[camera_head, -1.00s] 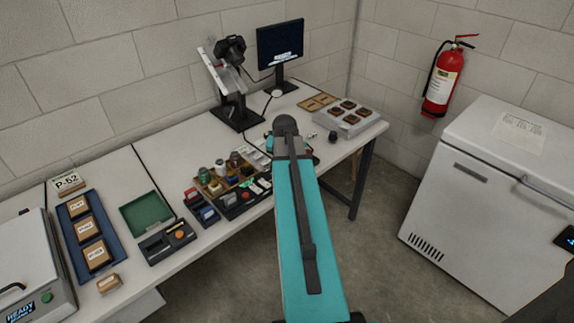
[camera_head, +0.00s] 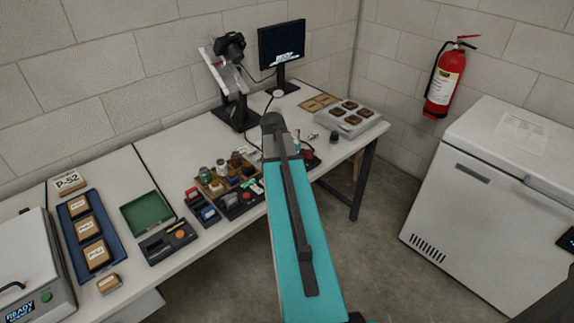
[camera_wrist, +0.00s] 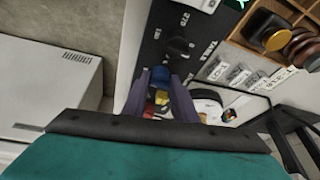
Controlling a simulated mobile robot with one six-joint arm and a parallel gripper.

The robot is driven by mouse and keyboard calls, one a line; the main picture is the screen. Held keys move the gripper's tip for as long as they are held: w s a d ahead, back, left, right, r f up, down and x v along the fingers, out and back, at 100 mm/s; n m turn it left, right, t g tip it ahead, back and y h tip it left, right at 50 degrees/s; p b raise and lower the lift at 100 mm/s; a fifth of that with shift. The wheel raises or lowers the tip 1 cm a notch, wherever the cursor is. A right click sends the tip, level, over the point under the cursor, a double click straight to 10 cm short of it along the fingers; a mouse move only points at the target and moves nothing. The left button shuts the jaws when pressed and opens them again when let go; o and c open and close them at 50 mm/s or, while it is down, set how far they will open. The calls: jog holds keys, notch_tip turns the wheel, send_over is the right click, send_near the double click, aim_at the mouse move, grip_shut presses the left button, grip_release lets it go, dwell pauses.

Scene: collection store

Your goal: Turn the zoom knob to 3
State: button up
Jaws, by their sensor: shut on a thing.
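In the wrist view my gripper (camera_wrist: 160,82) reaches down to a black control panel (camera_wrist: 158,32). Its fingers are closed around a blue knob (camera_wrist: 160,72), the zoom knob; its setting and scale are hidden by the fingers. A second, black knob (camera_wrist: 180,45) with a printed scale sits apart from the fingers, beside the word TABLE. In the head view my arm hides the gripper and most of the panel. The monitor (camera_head: 282,42) shows a pale shape on its dark screen.
A camera (camera_head: 230,46) on a stand is left of the monitor. A wooden sorting tray (camera_wrist: 268,48) lies close to the panel. A grey tray of brown pieces (camera_head: 352,118) stands at the table's right end. A white chest freezer (camera_head: 490,190) is at the right.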

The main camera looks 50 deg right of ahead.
jog(key=o, duration=0.7)
jog(key=shift+r, duration=0.1)
jog(key=shift+b+v, duration=0.8)
jog(key=shift+v, duration=6.05)
jog(key=shift+s, duration=0.1)
